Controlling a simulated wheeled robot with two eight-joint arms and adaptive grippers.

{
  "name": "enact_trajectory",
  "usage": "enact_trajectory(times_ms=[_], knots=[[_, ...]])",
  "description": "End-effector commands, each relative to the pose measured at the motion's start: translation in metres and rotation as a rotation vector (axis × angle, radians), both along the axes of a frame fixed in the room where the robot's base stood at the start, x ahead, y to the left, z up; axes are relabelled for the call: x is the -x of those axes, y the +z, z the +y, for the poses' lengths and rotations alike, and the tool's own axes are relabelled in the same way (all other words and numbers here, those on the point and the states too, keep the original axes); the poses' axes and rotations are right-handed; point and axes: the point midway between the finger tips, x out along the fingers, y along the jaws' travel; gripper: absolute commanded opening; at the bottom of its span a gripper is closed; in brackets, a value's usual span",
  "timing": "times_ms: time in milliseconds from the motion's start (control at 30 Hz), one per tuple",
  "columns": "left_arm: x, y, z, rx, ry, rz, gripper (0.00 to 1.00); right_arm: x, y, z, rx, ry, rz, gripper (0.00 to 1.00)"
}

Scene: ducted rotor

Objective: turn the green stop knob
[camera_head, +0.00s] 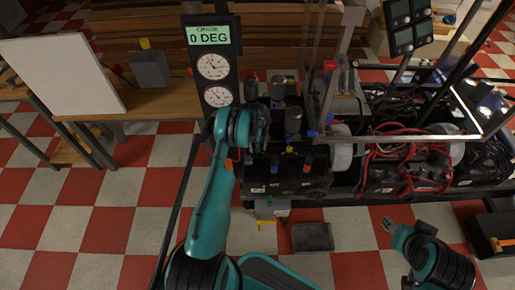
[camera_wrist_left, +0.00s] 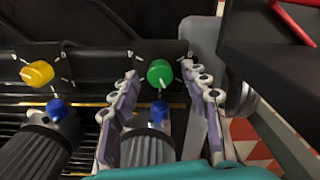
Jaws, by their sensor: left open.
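The green stop knob (camera_wrist_left: 160,73) shows in the left wrist view, on a dark panel above a blue knob (camera_wrist_left: 159,111). My left gripper (camera_wrist_left: 159,69) is open, with one fingertip to the left and one to the right of the green knob. Gaps show on both sides, so the fingers do not look closed on it. In the head view my left gripper (camera_head: 257,138) is over the left end of the engine block (camera_head: 288,184), and the green knob is hard to make out there. My right gripper (camera_head: 388,225) is low at the right, apart from the engine; its jaws are too small to judge.
A yellow knob (camera_wrist_left: 37,73) stands left of the green one. A gauge post (camera_head: 214,65) reading "CRANK 0 DEG" rises behind my left wrist. Red cables (camera_head: 410,155) and frame bars crowd the right. Open checkered floor (camera_head: 110,220) lies at the left.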

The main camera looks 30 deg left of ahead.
Motion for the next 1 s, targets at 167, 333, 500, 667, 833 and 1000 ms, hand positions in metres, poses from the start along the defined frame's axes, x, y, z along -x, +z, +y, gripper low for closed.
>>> enact_trajectory(times_ms=[167, 333, 500, 667, 833, 1000], knots=[[0.0000, -0.0003, 0.0000, 0.000, 0.000, 0.000, 0.46, -0.0001, 0.0004, 0.0000, 0.000, 0.000, 0.000, 0.43], [0.0000, -0.0001, 0.0000, 0.000, 0.000, 0.000, 0.17, -0.0001, 0.0004, 0.0000, 0.000, 0.000, 0.000, 0.43], [0.0000, -0.0001, 0.0000, 0.000, -0.001, 0.000, 0.00, -0.0001, 0.0004, 0.0000, 0.000, 0.000, 0.000, 0.43], [-0.0001, -0.0001, -0.0001, 0.000, -0.061, 0.000, 0.00, 0.0000, 0.0003, 0.0000, 0.000, 0.000, 0.000, 0.43], [-0.0001, -0.0002, -0.0001, 0.000, -0.258, 0.000, 0.00, 0.0000, 0.0003, 0.0000, 0.000, 0.000, 0.000, 0.43], [-0.0001, -0.0002, -0.0001, 0.000, -0.396, 0.000, 0.00, 0.0000, 0.0003, 0.0000, 0.000, 0.000, 0.000, 0.43]])
